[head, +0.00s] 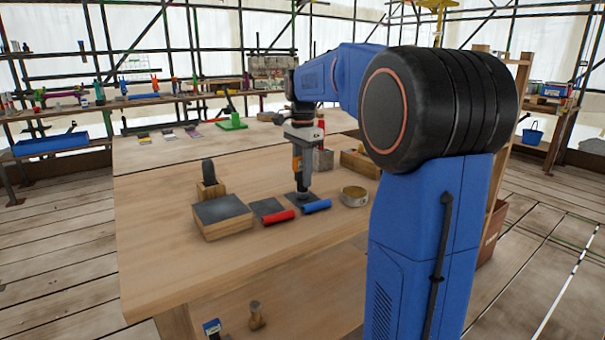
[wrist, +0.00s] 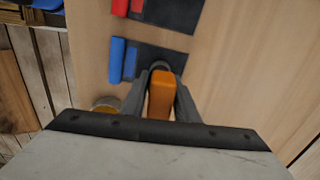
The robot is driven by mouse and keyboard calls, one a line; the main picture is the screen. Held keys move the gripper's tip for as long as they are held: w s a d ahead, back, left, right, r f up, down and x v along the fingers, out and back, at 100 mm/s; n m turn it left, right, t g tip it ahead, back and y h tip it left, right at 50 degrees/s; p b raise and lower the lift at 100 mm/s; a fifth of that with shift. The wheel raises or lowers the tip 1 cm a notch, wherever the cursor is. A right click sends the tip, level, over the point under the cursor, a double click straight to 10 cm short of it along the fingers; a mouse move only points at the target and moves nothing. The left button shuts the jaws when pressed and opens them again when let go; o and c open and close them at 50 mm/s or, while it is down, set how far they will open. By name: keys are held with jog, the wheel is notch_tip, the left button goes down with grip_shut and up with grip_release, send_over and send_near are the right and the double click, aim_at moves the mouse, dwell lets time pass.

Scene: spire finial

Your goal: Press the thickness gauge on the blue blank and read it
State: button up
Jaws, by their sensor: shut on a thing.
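My gripper (head: 300,150) points down over the workbench and is shut on an orange and black thickness gauge (wrist: 161,95). The gauge's dark lower end stands over the dark sheet of the blue blank, and it looks to be touching or very close to it. The blue blank is a dark flat sheet with a blue roll (head: 317,206) along its near edge; the sheet (wrist: 150,58) also shows in the wrist view. A red blank, a dark sheet with a red roll (head: 279,217), lies beside it to the left. The gauge's reading is not visible.
A wooden block with a dark top (head: 222,215) and a holder with a black upright piece (head: 210,180) stand left. A round tin (head: 354,196) sits right of the blue blank. A green stand (head: 232,120) is farther back. The bench's front left is clear.

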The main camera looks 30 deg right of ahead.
jog(key=o, duration=1.2)
jog(key=shift+o, duration=0.2)
notch_tip(320, 180, up, 17)
jog(key=shift+r, duration=0.2)
jog(key=s+a+f+n+t, duration=0.1)
jog(key=s+a+f+n, duration=0.4)
jog(key=s+f, duration=0.5)
jog(key=s+a+f+n+t, duration=0.2)
jog(key=s+a+f+n, duration=0.3)
jog(key=s+f, duration=0.5)
jog(key=s+a+f+n+t, duration=0.1)
jog(key=s+a+f+n, duration=0.4)
jog(key=s+f, duration=0.5)
jog(key=f+n, duration=0.1)
jog(key=n, duration=0.1)
jog(key=shift+a+f+n+t, duration=0.2)
jog(key=shift+a+n+t, duration=0.1)
jog(key=shift+a+t, duration=0.1)
